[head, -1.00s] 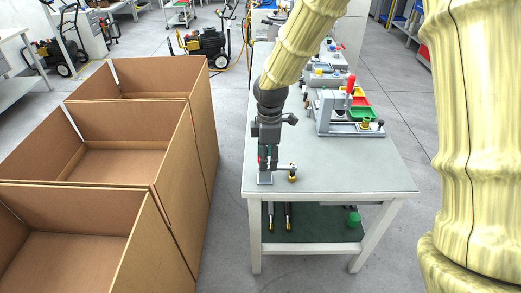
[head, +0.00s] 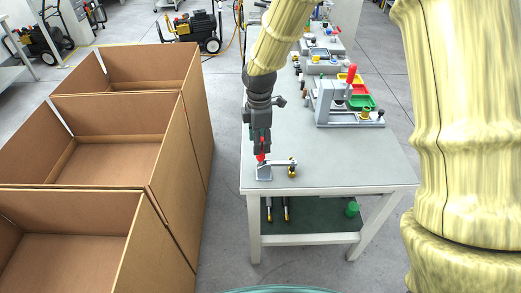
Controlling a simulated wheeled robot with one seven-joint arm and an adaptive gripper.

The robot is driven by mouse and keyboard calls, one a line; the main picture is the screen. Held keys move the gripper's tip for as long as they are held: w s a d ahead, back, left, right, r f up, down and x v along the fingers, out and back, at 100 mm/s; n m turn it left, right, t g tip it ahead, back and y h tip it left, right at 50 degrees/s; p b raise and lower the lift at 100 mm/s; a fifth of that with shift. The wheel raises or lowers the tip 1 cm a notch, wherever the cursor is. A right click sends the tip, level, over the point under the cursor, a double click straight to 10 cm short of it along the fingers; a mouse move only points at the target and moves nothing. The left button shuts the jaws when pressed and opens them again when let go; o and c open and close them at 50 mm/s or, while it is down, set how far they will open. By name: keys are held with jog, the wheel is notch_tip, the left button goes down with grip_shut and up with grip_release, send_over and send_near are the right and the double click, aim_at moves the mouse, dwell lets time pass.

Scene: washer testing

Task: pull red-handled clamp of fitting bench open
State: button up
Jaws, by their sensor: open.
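The fitting bench (head: 340,165) has a grey top and a white frame. Near its front left corner stands a small clamp (head: 265,173) with a metal base and a bar reaching right to a brass-coloured fitting (head: 292,168). A short red part of the clamp's handle (head: 261,157) shows just under my gripper. My gripper (head: 261,150) points down from above, right at the top of the red handle. Its fingers are open, but they overlap the handle in this view, so I cannot tell whether they touch it.
A fixture with an upright red lever (head: 351,75) stands farther back on the bench, by yellow, red and green bins (head: 361,102). Open cardboard boxes (head: 120,140) stand left of the bench. The bench top right of the clamp is clear.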

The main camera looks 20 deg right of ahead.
jog(key=shift+s+d+f+p, duration=0.1)
jog(key=shift+f+p, duration=0.15)
jog(key=shift+f, duration=1.05)
jog(key=shift+s+d+f+p, duration=0.1)
jog(key=shift+f+p, duration=0.1)
jog(key=shift+f, duration=1.05)
jog(key=shift+a, duration=0.1)
grip_shut()
